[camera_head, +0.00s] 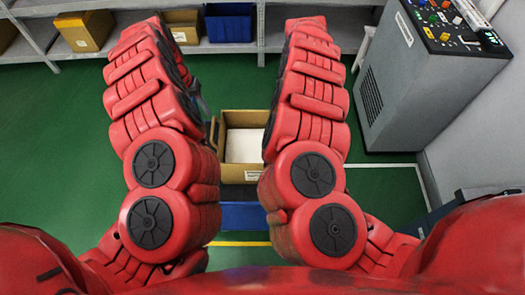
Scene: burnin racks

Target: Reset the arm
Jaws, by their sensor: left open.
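My two red arms reach forward side by side, left and right of the middle of the head view. My left gripper (204,108) shows only as a small dark part past the inner edge of the left arm, beside a cardboard box (239,173). Most of it is hidden by the arm, and I see nothing held in it. My right gripper is hidden behind the right arm.
The cardboard box, with something white inside, stands between my arms above a blue bin (245,216). Grey shelves (270,46) at the back hold a yellow bin (85,31) and a blue bin (229,22). A grey control cabinet (420,85) stands at right. Green floor is clear at left.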

